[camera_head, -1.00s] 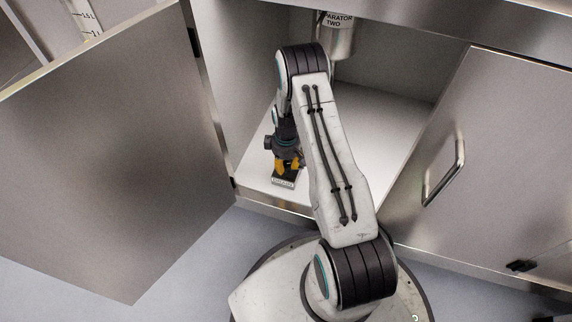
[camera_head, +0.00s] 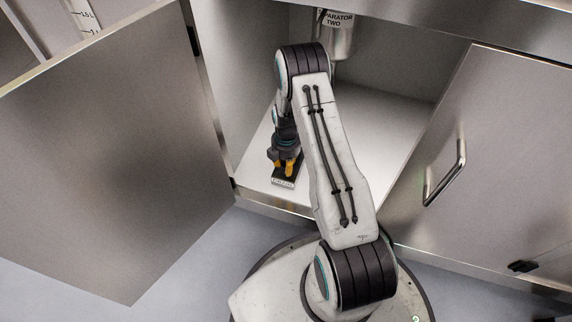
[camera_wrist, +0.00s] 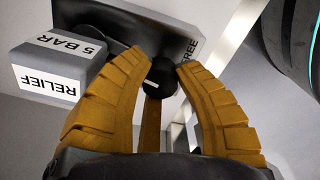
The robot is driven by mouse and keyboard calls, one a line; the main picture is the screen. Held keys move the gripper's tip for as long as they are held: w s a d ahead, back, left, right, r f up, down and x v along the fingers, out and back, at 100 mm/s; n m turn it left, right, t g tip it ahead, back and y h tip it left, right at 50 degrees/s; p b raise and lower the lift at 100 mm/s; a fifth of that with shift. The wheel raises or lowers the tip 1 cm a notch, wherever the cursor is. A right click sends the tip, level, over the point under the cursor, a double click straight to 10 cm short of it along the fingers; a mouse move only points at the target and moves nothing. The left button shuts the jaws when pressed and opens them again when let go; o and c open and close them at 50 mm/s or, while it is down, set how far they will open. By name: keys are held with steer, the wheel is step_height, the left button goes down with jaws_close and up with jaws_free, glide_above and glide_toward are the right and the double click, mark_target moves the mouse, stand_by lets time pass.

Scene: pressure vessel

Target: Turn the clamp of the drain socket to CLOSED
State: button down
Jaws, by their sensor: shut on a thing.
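My gripper (camera_head: 286,166) reaches down inside the open cabinet, close to its floor. A dark arm (camera_wrist: 108,33) runs from the upper left towards this knob. A grey block (camera_wrist: 58,62) labelled "5 BAR" and "RELIEF" is just left of the fingers. A plate with lettering ending in "FREE" (camera_wrist: 187,44) lies behind the knob. I cannot make out a drain socket or any CLOSED mark, nor tell whether the knob belongs to its clamp.
A metal vessel labelled "...PARATOR TWO" (camera_head: 338,42) hangs at the cabinet's top. An open door (camera_head: 110,160) stands at left, and a handled door (camera_head: 490,150) at right. The white cabinet floor (camera_head: 385,112) is clear behind my arm.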

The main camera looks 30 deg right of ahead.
steer(key=shift+f+n, duration=0.1)
steer(key=shift+n, duration=0.9)
steer(key=c, duration=1.2)
jaws_free()
steer(key=shift+r, duration=3.8)
